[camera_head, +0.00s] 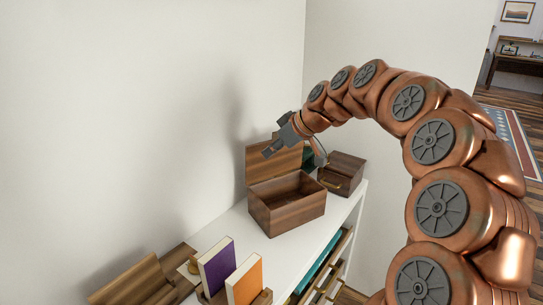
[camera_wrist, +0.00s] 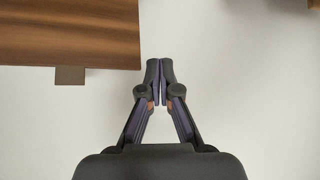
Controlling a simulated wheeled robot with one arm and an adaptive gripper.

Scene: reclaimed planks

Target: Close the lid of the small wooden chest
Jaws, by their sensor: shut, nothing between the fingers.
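The small wooden chest (camera_head: 287,212) stands on a white shelf top (camera_head: 235,238) against the wall. Its lid (camera_head: 262,163) is raised roughly upright at the back, and the inside looks empty. My gripper (camera_head: 267,153) is shut and empty, in front of the lid's upper part in the head view. I cannot tell whether it touches the lid. In the wrist view the shut fingertips (camera_wrist: 160,65) are beside the corner of a brown wooden panel (camera_wrist: 70,32), with a visible gap; I cannot tell which part of the chest this is.
A second wooden box with a handle (camera_head: 345,173) stands behind the chest, and a dark green object (camera_head: 308,158) shows there partly hidden. Purple (camera_head: 217,264) and orange (camera_head: 244,282) books stand nearer. Wooden panels (camera_head: 135,284) lie at lower left. The shelf top in front of the chest's left is clear.

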